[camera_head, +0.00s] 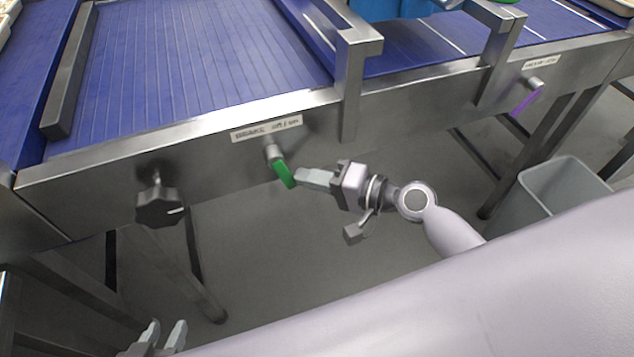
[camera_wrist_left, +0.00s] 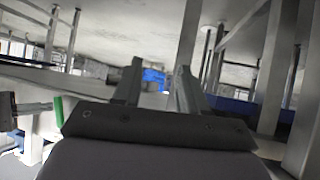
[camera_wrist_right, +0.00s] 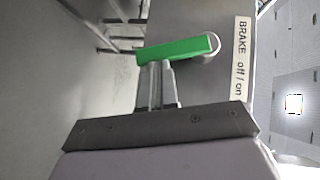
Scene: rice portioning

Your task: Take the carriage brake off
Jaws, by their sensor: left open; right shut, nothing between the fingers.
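The green brake lever (camera_head: 284,174) sits on a pivot on the steel front rail, under a label reading "BRAKE off / on" (camera_head: 266,129). It slants down and right in the head view. In the right wrist view the lever (camera_wrist_right: 180,49) crosses just ahead of the fingertips, with the label (camera_wrist_right: 241,58) beside its pivot. My right gripper (camera_head: 301,178) is shut and empty, its fingertips at the lever's free end. I cannot tell whether they touch. My left gripper (camera_head: 166,330) is open and empty, low at the bottom edge, away from the lever.
A black knob (camera_head: 158,206) sticks out of the rail left of the lever. A purple lever (camera_head: 526,102) is on the rail at the right. Blue belts (camera_head: 200,60) lie behind the rail. A grey bin (camera_head: 565,187) stands at the right. Steel legs stand below.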

